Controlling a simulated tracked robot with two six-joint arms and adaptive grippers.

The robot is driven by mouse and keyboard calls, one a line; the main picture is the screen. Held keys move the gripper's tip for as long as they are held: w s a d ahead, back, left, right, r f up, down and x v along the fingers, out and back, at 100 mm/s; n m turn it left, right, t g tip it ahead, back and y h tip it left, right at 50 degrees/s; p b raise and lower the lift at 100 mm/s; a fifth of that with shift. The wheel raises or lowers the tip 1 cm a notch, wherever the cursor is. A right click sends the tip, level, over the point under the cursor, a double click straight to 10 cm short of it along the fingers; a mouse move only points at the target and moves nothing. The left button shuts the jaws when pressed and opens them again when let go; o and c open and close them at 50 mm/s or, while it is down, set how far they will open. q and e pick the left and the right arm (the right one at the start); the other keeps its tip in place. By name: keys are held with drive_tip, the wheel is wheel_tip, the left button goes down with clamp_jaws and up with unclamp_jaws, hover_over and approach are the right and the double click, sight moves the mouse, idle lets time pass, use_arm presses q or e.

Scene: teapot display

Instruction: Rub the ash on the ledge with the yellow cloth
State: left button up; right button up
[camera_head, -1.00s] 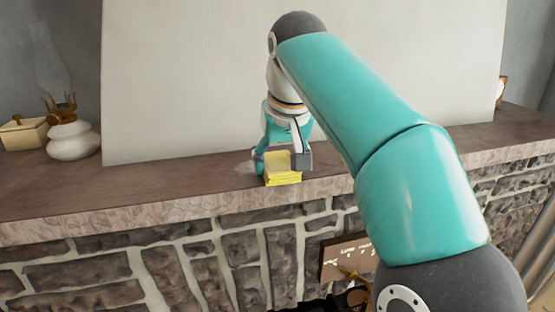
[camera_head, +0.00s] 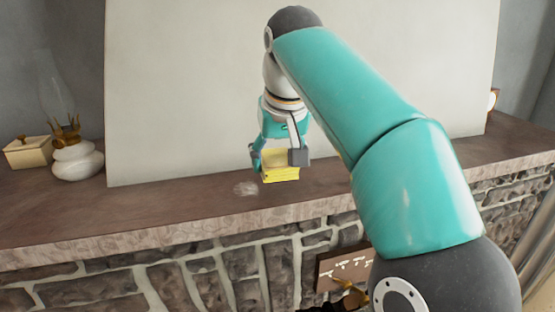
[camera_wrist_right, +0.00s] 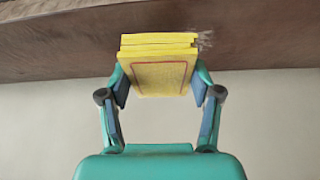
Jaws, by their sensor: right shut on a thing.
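My right gripper (camera_head: 279,158) is shut on the folded yellow cloth (camera_head: 281,175), just over the ledge (camera_head: 150,215). Whether the cloth touches the ledge is hard to tell. The ash (camera_head: 245,188) is a small pale grey smudge on the ledge, just left of the cloth in the head view. In the right wrist view the cloth (camera_wrist_right: 160,70) sits between both fingers, and a bit of the ash (camera_wrist_right: 205,40) shows beside its edge. My left gripper is not in view.
A white lamp with a glass chimney (camera_head: 77,162) and a cream box (camera_head: 27,152) stand at the ledge's left end. A large pale panel (camera_head: 190,90) rises behind. A small framed item (camera_head: 492,103) is at the far right. A brown sign (camera_head: 345,268) is below the ledge.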

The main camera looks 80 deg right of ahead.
drive_tip(key=shift+r, duration=0.15)
wheel_tip(320, 180, up, 3)
drive_tip(key=p, duration=0.3)
idle(0.5)
